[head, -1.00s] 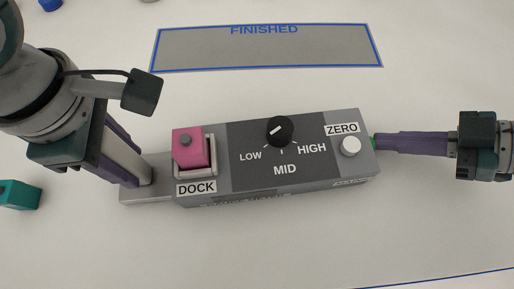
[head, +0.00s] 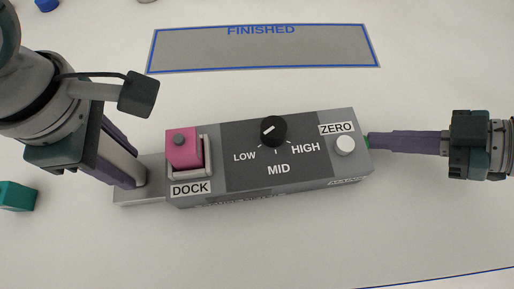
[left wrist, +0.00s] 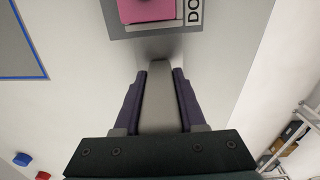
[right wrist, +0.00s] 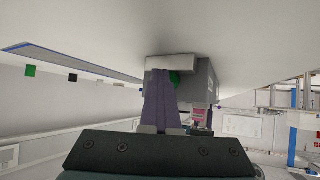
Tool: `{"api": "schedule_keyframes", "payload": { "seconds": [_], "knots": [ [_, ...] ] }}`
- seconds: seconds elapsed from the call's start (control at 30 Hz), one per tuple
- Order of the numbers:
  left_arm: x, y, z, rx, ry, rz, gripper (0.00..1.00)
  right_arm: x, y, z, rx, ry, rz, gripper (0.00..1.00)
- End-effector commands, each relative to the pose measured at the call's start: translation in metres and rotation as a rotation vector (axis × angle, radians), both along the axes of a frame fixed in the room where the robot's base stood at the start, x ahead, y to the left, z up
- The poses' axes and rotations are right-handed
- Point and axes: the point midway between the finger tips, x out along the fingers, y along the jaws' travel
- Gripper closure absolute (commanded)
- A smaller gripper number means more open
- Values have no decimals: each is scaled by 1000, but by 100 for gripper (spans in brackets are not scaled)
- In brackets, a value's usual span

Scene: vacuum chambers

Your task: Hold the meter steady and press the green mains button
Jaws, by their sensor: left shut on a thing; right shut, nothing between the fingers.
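The meter (head: 235,180) is a long grey box with a black dial (head: 273,131) pointing toward LOW, a white ZERO button (head: 345,146) and a pink block (head: 184,148) in its DOCK holder. My left gripper (head: 137,180) is shut on the flat grey tab (head: 154,168) at the meter's left end; the tab shows between the fingers in the left wrist view (left wrist: 158,90). My right gripper (head: 371,141) is shut and empty, its tips at the green mains button (right wrist: 175,77) on the right end. The fingers partly hide the button; I cannot tell whether it is pressed in.
A grey FINISHED area (head: 262,50) with a blue border lies behind the meter and is empty. A teal block (head: 16,195) lies at the far left. A blue object (head: 46,4) is at the back left. The tabletop in front of the meter is clear.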

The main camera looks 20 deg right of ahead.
Motion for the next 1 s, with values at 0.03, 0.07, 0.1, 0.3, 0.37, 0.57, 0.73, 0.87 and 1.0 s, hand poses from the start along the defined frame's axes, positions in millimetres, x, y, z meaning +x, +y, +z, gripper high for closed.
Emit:
{"api": "schedule_keyframes", "payload": {
  "seconds": [0.03, 0.07, 0.1, 0.3, 0.37, 0.57, 0.73, 0.87, 1.0],
  "knots": [
    [-4, -10, -1, -25, 7, -14, 100, -1, 11, 1, 26, -3, 14, 100],
    [-4, -10, -1, -25, 7, -14, 100, -1, 11, 1, 26, -3, 14, 100],
    [-4, -10, 0, -25, 7, -15, 100, -1, 11, 1, 26, -3, 14, 100],
    [-4, -11, 0, -27, 5, -16, 100, -1, 11, 1, 26, -4, 15, 100],
    [-4, -11, 0, -27, 5, -16, 100, -1, 11, 1, 26, -4, 15, 100],
    [-4, -11, 0, -27, 5, -16, 100, -4, 5, 1, 24, -1, 14, 100],
    [-3, -10, 1, -27, 3, -13, 100, -8, -3, 1, 22, -1, 14, 100],
    [-2, -10, 2, -25, 2, -11, 100, -8, -6, 2, 20, -1, 13, 100],
    [-1, -8, 2, -23, 1, -8, 100, -8, -7, 2, 17, -1, 11, 100]
  ]
}}
